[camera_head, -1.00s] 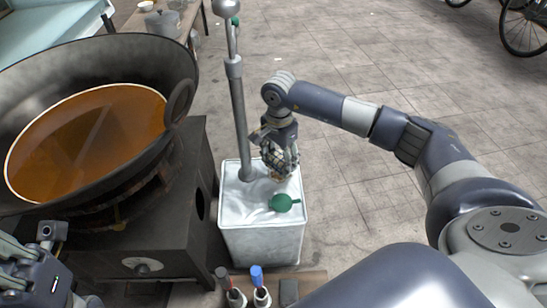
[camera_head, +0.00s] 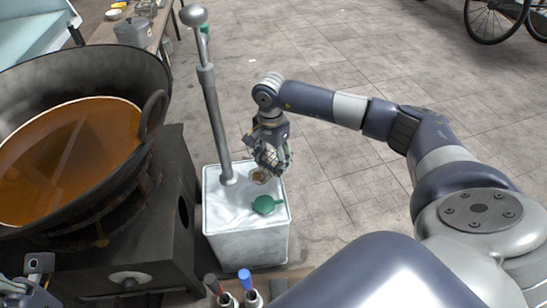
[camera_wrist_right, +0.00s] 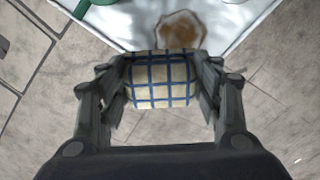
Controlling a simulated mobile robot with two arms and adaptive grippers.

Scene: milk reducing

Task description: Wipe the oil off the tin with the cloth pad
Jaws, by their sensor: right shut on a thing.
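The white square tin (camera_head: 247,247) stands on the floor, right of the stove. A brown ring-shaped oil patch (camera_head: 261,176) lies on its top near the far right corner; it also shows in the right wrist view (camera_wrist_right: 180,30). My right gripper (camera_head: 272,163) is over that corner, shut on the cloth pad (camera_wrist_right: 162,80), which is cream with blue checks. In the wrist view the pad overlaps the tin's edge, with floor behind most of it. Whether it touches the tin is unclear. My left gripper (camera_head: 25,290) shows only partly at the lower left; its fingers cannot be judged.
A metal pump (camera_head: 213,110) rises from the tin, and a green cap (camera_head: 265,205) lies on its top. A large wok (camera_head: 140,75) of orange oil sits on the stove (camera_head: 170,225) at left. Bottles (camera_head: 246,283) stand in front. Floor to the right is clear.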

